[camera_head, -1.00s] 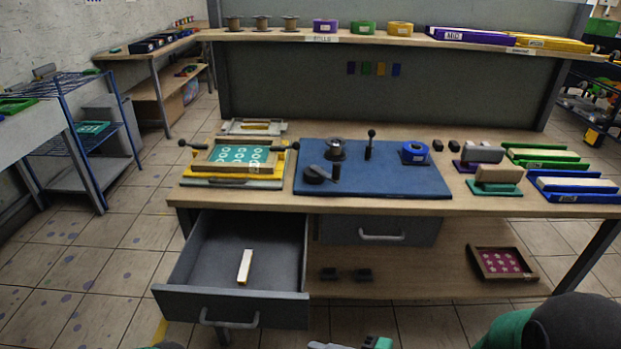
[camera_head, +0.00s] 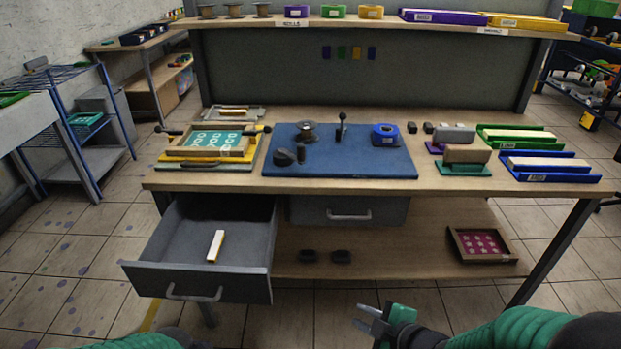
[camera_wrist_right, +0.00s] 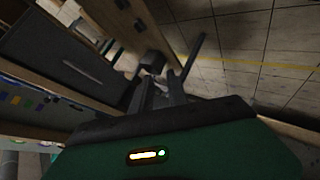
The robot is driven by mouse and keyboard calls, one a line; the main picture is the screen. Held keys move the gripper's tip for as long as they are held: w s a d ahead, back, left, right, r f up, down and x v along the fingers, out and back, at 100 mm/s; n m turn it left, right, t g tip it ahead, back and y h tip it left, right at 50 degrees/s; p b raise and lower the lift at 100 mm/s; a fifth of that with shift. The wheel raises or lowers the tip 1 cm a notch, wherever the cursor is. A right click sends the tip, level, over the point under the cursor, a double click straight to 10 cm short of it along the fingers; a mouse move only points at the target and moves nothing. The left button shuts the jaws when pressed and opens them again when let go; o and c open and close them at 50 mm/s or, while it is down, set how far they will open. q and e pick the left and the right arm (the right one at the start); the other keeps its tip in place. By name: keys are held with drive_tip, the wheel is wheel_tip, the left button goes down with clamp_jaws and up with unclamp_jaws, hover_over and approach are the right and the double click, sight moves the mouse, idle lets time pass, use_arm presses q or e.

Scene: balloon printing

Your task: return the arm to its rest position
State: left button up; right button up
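My right arm comes in from the lower right in the head view. Its gripper (camera_head: 362,316) is in front of the workbench (camera_head: 240,184), over the floor. The two grey fingers stand apart with nothing between them. In the right wrist view the fingers (camera_wrist_right: 172,82) also show apart and empty, with the floor behind them. My left arm (camera_head: 145,341) shows only as a green and dark piece at the bottom left edge. The left gripper is outside the picture.
An open drawer (camera_head: 190,286) sticks out at the bench's left, with a white-and-yellow block (camera_head: 215,246) inside. A closed drawer (camera_head: 380,211) is beside it. A framed tray (camera_head: 456,247) lies on the lower shelf. Floor in front of the bench is clear.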

drive_tip(key=d+f+m+h, duration=0.1)
drive_tip(key=d+m+h, duration=0.3)
drive_tip(key=d+m, duration=0.15)
drive_tip(key=s+d+f+m+g+h, duration=0.2)
drive_tip(key=s+m+g, duration=0.4)
drive_tip(key=s+m, duration=0.45)
drive_tip(key=w+p+v, duration=0.1)
drive_tip(key=p+v, duration=0.8)
drive_tip(key=w+r+p+v, duration=0.1)
drive_tip(key=w+p+v, duration=0.1)
drive_tip(key=p+v, duration=0.8)
drive_tip(key=shift+w+d, duration=0.25)
drive_tip(key=shift+d, duration=0.15)
drive_tip(key=shift+r, duration=0.1)
